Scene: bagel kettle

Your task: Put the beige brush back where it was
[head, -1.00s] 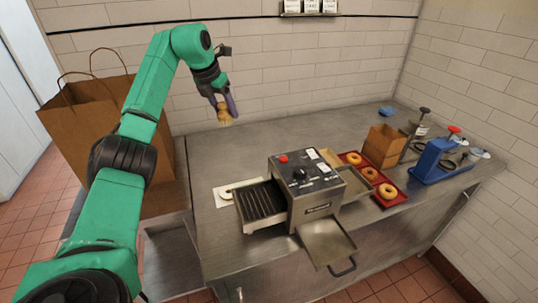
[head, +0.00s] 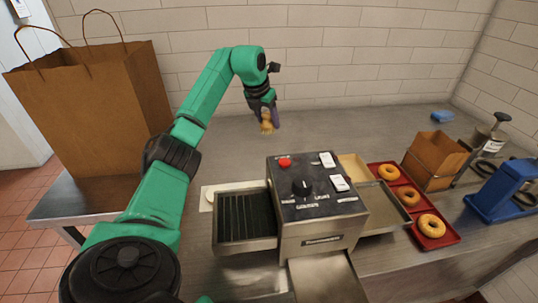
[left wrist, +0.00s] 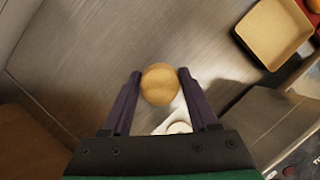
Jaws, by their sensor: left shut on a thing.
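The beige brush (head: 267,124) is held by my left gripper (head: 268,112) over the back part of the steel counter (head: 330,125), behind the toaster. In the left wrist view the brush (left wrist: 160,84) shows as a round tan end between the two dark fingers of the left gripper (left wrist: 160,88), which touch it on both sides. Whether the brush touches the counter cannot be told. My right gripper is not in view.
A toaster machine (head: 320,215) with a ribbed conveyor (head: 245,217) stands in front of the brush. A red tray (head: 440,238) holds several bagels. A brown paper bag (head: 90,110) stands at left. The back of the counter is mostly clear.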

